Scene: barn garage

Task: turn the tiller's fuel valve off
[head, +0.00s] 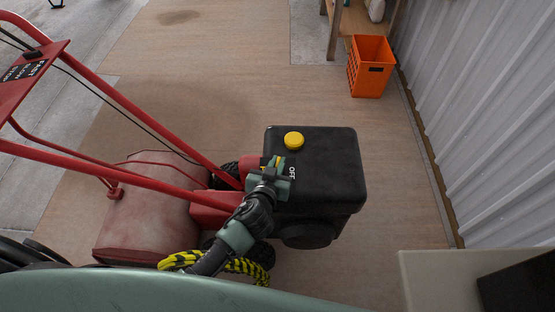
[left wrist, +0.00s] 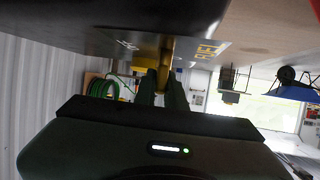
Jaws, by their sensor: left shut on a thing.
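The red tiller (head: 150,205) stands on the floor with its black engine housing (head: 335,165) at the right and a yellow cap (head: 293,140) on top. The yellow fuel valve lever (left wrist: 167,58) shows in the left wrist view, against a plate with yellow "FUEL" lettering (left wrist: 207,50) and white lettering. In the head view a white "OFF" mark (head: 291,172) is beside my left gripper (head: 272,168). That gripper is shut on the lever at the housing's left edge and hides most of it. The lever's exact angle is hard to tell. My right gripper is not in view.
The tiller's red handlebars (head: 110,95) slant up to the left. A black-and-yellow striped coil (head: 180,260) is below my left arm. An orange crate (head: 370,68) stands near the corrugated wall (head: 480,100). The floor between tiller and crate is clear.

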